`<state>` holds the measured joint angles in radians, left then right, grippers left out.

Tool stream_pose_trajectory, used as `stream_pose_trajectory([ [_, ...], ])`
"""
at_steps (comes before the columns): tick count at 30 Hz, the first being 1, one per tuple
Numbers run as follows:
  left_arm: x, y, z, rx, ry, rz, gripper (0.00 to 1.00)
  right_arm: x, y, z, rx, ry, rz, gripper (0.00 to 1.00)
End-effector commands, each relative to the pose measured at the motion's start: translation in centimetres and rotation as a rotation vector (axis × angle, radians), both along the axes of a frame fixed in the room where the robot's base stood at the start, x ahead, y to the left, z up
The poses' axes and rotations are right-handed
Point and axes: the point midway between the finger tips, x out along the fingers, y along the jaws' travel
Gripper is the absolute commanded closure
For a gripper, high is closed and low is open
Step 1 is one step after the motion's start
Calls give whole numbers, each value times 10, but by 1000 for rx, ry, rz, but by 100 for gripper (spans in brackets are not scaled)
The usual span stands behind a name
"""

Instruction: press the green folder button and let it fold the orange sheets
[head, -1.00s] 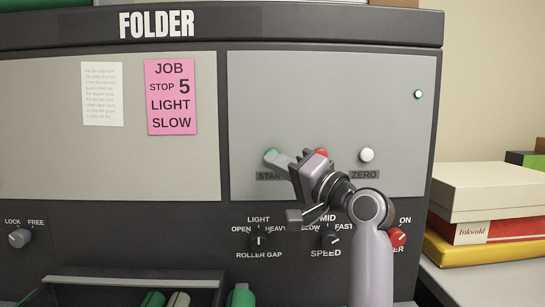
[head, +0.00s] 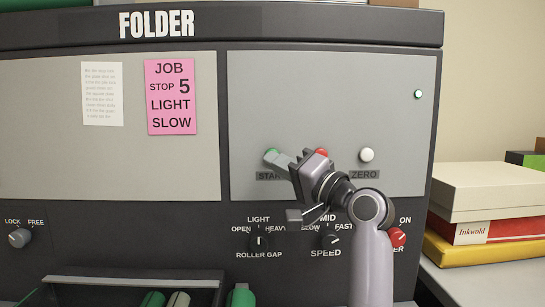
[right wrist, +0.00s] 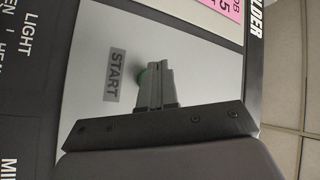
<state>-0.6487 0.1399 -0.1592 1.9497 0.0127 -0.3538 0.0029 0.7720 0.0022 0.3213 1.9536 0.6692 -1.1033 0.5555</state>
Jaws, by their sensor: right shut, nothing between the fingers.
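The folder machine (head: 60,150) fills most of the head view. Its green START button (head: 271,154) is on the grey panel, partly covered by my right gripper (head: 279,160). My right gripper is shut and empty, its fingertips at the button. In the right wrist view, the shut fingers (right wrist: 154,78) overlap the green button (right wrist: 142,75) beside the START label (right wrist: 114,75). Whether the fingertips touch or press the button I cannot tell. No orange sheets show in these views. My left gripper is not in view.
A red button (head: 321,153) is partly behind my right gripper, and a white ZERO button (head: 366,155) is to its right. Below are the roller gap knob (head: 258,240) and speed knob (head: 331,241). Stacked boxes (head: 487,190) stand at the right. A pink job card (head: 171,97) is on the left panel.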

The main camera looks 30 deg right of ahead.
Motion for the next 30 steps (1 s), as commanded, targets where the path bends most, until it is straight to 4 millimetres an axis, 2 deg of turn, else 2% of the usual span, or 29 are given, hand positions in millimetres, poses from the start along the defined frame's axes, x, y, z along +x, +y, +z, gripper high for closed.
stream_pose_trajectory([
  [21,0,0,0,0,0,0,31,0,0,0,0,0,0,100],
  [30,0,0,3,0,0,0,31,7,-4,0,0,1,-1,100],
])
